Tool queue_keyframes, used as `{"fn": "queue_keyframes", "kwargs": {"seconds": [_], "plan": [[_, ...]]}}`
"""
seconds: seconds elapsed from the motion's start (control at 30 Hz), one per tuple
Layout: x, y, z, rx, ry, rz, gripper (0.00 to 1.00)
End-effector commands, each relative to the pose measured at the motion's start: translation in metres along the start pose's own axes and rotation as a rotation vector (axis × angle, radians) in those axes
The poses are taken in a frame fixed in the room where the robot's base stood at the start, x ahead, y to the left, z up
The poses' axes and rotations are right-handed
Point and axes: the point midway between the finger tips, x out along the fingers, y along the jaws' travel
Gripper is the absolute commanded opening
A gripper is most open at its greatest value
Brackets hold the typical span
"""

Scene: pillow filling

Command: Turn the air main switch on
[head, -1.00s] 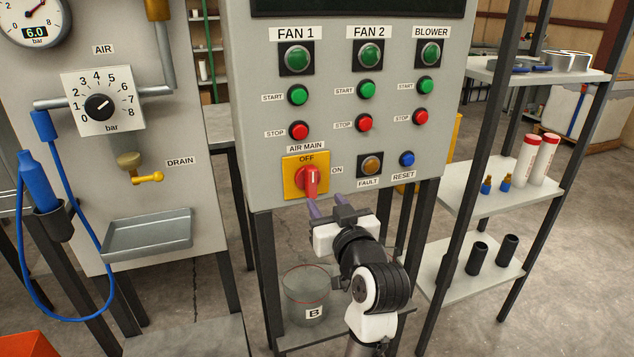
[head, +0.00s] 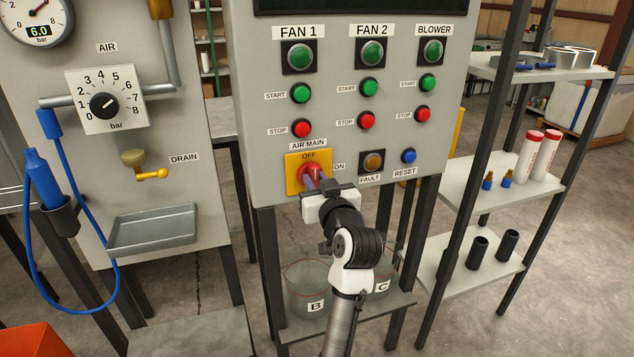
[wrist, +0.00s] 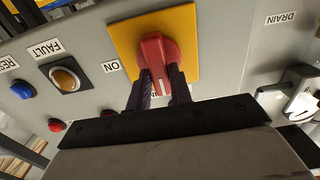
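The air main switch is a red rotary handle (wrist: 158,55) on a yellow plate (head: 293,180) low on the grey control panel. OFF is printed above it and ON to its right. The wrist view is upside down; there the handle's white-marked end points down, which is toward OFF. My gripper (head: 317,182) is at the handle, with one finger on each side, and in the wrist view its fingers (wrist: 160,88) look closed in against the handle's sides. The fingers hide part of the handle in both views.
The fault lamp (head: 372,162) and blue reset button (head: 408,156) sit right of the switch. Red stop buttons, such as the Fan 1 one (head: 302,129), are above. Clear buckets (head: 309,275) stand on a shelf below. The drain tray (head: 150,230) is left.

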Motion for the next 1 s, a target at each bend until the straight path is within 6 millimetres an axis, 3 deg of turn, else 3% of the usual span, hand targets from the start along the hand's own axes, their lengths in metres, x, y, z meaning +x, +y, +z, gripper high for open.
{"fn": "queue_keyframes", "kwargs": {"seconds": [0.17, 0.57, 1.0], "plan": [[-0.0002, 0.0000, 0.0001, 0.000, 0.000, 0.000, 0.00], [-0.0001, 0.0006, -0.0005, 0.078, -0.002, -0.001, 0.00], [0.0001, 0.0033, -0.0010, 0.442, -0.004, 0.000, 0.00]]}}
